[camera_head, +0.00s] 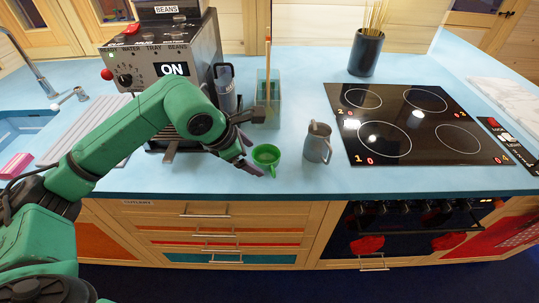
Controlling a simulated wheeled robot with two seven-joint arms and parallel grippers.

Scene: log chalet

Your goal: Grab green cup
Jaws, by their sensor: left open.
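A small green cup (266,154) with a handle stands upright on the blue counter (221,185), near its front edge. My left gripper (256,164) is at the cup's left side, with its fingers low and close to the cup. It is open; I cannot tell whether a finger touches the cup. The gripper hides a little of the cup's left side. My right gripper is not in view.
A grey metal pitcher (318,146) stands just right of the cup. A clear green container (268,95) is behind it. The coffee machine (165,50) is behind my left arm. A black cooktop (412,122) lies to the right.

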